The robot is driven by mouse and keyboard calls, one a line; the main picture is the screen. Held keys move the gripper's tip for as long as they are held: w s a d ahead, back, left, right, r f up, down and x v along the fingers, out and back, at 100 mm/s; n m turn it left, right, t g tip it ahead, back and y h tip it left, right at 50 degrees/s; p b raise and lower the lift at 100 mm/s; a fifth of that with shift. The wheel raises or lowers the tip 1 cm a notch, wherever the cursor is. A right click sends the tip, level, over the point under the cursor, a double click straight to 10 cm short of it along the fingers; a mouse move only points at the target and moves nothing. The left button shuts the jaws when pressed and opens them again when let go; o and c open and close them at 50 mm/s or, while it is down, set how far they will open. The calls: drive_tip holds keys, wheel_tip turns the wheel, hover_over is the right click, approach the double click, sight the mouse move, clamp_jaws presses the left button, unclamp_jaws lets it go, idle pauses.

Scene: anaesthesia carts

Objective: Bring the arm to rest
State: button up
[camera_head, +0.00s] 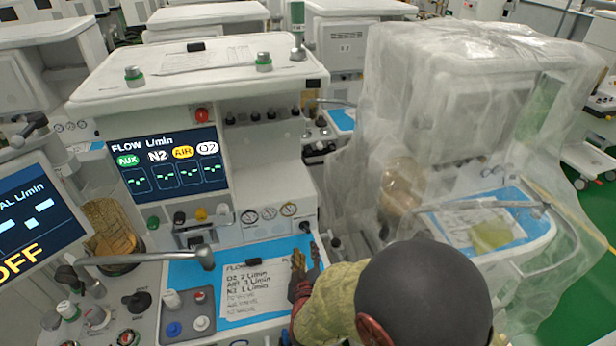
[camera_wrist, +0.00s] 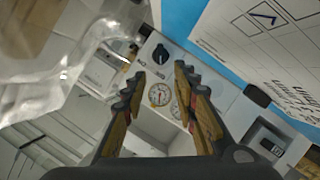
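My gripper (camera_head: 306,255) is over the right end of the blue work surface of the anaesthesia cart (camera_head: 262,248), beside the note sheet with flow values (camera_head: 250,285). In the wrist view, my gripper (camera_wrist: 158,74) shows its two fingers apart with nothing between them. Gauges (camera_wrist: 160,92) and a black knob (camera_wrist: 160,54) appear beyond the fingertips. My arm reaches in from the lower right and covers part of the cart's front. I cannot tell whether the fingers touch anything.
The cart's flow screen (camera_head: 168,163) is lit above the work surface. A metal rail (camera_head: 140,259) crosses on the left. A cart under clear plastic sheeting (camera_head: 455,120) stands close on the right, with green floor (camera_head: 575,300) beyond it.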

drive_tip(key=s+d+r+m+g+y, duration=0.1)
drive_tip(key=s+d+r+m+g, duration=0.15)
drive_tip(key=r, duration=0.55)
drive_tip(key=s+d+r+m+g+y, duration=0.1)
drive_tip(key=s+d+r+g, duration=0.1)
drive_tip(key=d+r, duration=0.35)
drive_tip(key=s+d+r+m+g+h, duration=0.1)
drive_tip(key=s+d+r, duration=0.1)
drive_tip(key=s+d, duration=0.2)
drive_tip(key=s+d+r+m+g, duration=0.2)
drive_tip(key=s+d+r, duration=0.1)
drive_tip(key=s, duration=0.7)
drive_tip(key=s+d+r+m+g+h, duration=0.1)
drive_tip(key=s+d+r, duration=0.1)
drive_tip(key=s+d, duration=0.3)
drive_tip(key=s, duration=0.3)
drive_tip(key=shift+r+h, duration=0.25)
drive_tip(key=shift+h, duration=0.05)
drive_tip(key=shift+d+m, duration=0.1)
drive_tip(key=shift+m, duration=0.15)
